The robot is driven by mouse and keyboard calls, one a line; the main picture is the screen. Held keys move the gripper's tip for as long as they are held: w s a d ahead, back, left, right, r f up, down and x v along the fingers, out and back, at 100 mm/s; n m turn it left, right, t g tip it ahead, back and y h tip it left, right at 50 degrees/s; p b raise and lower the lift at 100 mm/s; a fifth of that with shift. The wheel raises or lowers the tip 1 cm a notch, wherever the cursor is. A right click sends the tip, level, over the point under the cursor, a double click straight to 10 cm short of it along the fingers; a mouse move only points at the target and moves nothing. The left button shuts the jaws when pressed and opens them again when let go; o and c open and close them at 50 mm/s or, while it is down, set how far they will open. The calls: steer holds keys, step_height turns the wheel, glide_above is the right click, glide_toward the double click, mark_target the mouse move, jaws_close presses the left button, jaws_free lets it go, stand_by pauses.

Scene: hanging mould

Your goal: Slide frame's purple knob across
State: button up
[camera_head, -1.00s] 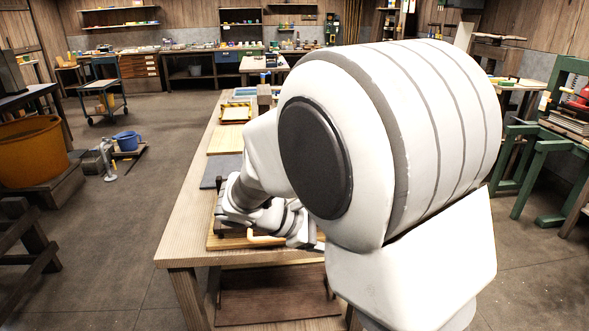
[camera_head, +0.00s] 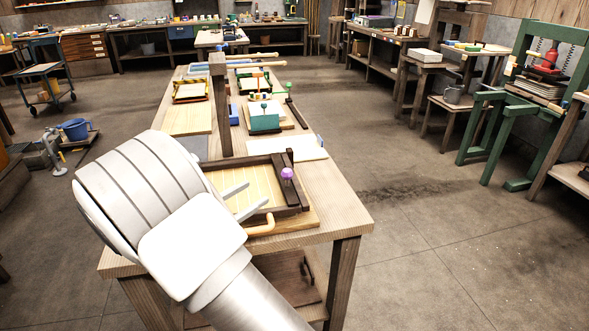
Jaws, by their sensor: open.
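The dark wooden frame (camera_head: 301,211) lies on a pale board at the near end of the long workbench. It surrounds a pale yellow panel with thin lines. The round purple knob (camera_head: 287,173) stands on a dark bar at the frame's right side. My gripper (camera_head: 258,192) is open, with its two grey fingers over the panel, pointing right toward the knob. The fingertips appear apart from the knob, to its left. My white arm hides the frame's left part and the gripper's body.
A tan curved handle (camera_head: 262,226) sticks out at the frame's near side. A dark upright post (camera_head: 220,105) stands behind the frame. A teal box (camera_head: 264,117) and a pale board (camera_head: 298,149) lie farther back. Open floor (camera_head: 430,230) lies right of the workbench.

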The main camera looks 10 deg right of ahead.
steer(key=b+x, duration=0.2)
steer(key=x, duration=1.4)
steer(key=shift+b, duration=0.35)
steer(key=shift+s, duration=0.1)
steer(key=shift+a, duration=0.1)
jaws_close()
